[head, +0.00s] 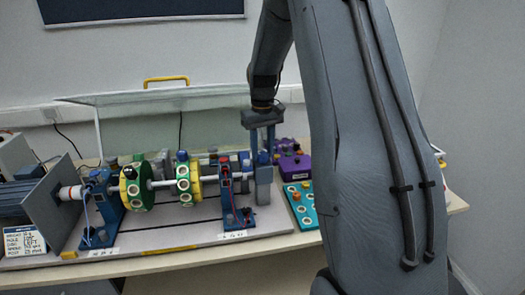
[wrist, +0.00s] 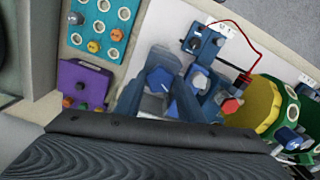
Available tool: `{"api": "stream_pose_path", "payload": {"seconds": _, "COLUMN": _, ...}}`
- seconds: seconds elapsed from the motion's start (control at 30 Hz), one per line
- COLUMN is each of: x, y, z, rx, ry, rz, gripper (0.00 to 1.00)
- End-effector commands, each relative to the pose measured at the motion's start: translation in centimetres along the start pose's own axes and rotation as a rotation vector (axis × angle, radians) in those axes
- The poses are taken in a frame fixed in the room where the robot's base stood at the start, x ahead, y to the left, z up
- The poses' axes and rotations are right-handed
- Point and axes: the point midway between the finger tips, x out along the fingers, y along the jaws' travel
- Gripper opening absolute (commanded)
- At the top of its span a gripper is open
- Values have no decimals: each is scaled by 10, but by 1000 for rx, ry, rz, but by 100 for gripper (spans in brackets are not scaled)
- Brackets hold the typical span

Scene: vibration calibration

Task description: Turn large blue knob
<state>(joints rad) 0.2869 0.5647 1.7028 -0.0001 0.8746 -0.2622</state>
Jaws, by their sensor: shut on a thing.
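The large blue knob (wrist: 160,78) is a six-sided blue cap, seen from above in the wrist view. It sits on a grey block at the end of the shaft rig. My gripper (wrist: 157,92) has one finger on each side of it and is shut on it. In the head view my gripper (head: 262,145) points straight down at the right end of the rig. The knob (head: 263,158) shows only in small part there, between the fingertips.
A blue bearing stand (head: 228,195) with a red knob is close left of my gripper. Green-yellow discs (head: 137,187) sit on the shaft. A purple box (head: 293,163) and a teal tray of parts (head: 301,204) lie to the right. A clear raised cover (head: 170,96) is behind.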

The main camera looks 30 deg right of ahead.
Motion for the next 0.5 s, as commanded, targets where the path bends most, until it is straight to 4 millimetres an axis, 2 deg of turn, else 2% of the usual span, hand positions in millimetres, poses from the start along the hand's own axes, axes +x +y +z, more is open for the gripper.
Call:
{"api": "stream_pose_path", "payload": {"seconds": 0.43, "x": -1, "y": 1, "z": -1, "rx": -7, "ry": 3, "rz": 1, "gripper": 12}}
{"api": "stream_pose_path", "payload": {"seconds": 0.47, "x": -2, "y": 1, "z": -1, "rx": -7, "ry": 3, "rz": 1, "gripper": 40}}
{"api": "stream_pose_path", "payload": {"seconds": 0.5, "x": -1, "y": 0, "z": -1, "rx": -7, "ry": 3, "rz": 1, "gripper": 46}}
